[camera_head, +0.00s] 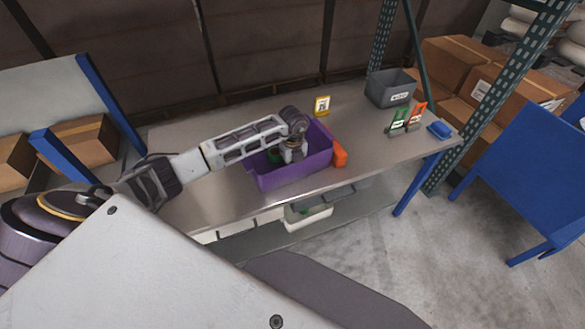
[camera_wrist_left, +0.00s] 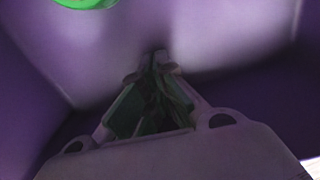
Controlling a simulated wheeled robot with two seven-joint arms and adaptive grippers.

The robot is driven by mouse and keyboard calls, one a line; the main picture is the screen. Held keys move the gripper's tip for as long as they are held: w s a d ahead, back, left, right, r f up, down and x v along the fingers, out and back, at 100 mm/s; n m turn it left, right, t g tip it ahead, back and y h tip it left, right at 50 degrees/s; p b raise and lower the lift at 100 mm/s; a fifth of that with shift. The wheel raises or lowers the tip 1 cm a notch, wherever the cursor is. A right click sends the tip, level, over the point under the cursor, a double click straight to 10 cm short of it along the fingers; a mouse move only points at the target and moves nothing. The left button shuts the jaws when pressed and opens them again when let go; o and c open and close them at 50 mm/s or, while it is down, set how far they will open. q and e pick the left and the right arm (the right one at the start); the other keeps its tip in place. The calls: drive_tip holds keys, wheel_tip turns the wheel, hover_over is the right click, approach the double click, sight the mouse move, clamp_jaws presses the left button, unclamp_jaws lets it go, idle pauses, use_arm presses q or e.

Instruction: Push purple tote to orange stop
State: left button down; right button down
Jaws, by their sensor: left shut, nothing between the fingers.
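The purple tote (camera_head: 292,177) sits on the grey table (camera_head: 205,201), and the orange stop (camera_head: 339,154) is at its right end. The tote's right end appears to meet the stop, but I cannot tell whether they touch. My left gripper (camera_head: 290,158) reaches down into the tote from the left. In the left wrist view its fingers (camera_wrist_left: 154,85) are together with nothing between them, close to the purple tote wall (camera_wrist_left: 215,35). A green round thing (camera_head: 273,155) lies inside the tote, and part of it shows in the wrist view (camera_wrist_left: 88,3). My right gripper is not in view.
A grey bin (camera_head: 390,88), green and orange cards (camera_head: 408,118) and a blue item (camera_head: 439,130) are towards the right end. A metal upright (camera_head: 500,85) rises there. Bare tabletop lies between the stop and these.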

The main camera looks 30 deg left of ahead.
use_arm(q)
drive_tip(key=shift+s+d, duration=0.15)
drive_tip(key=shift+s+d+p, duration=0.35)
drive_tip(key=shift+s+d, duration=0.15)
drive_tip(key=shift+d, duration=0.15)
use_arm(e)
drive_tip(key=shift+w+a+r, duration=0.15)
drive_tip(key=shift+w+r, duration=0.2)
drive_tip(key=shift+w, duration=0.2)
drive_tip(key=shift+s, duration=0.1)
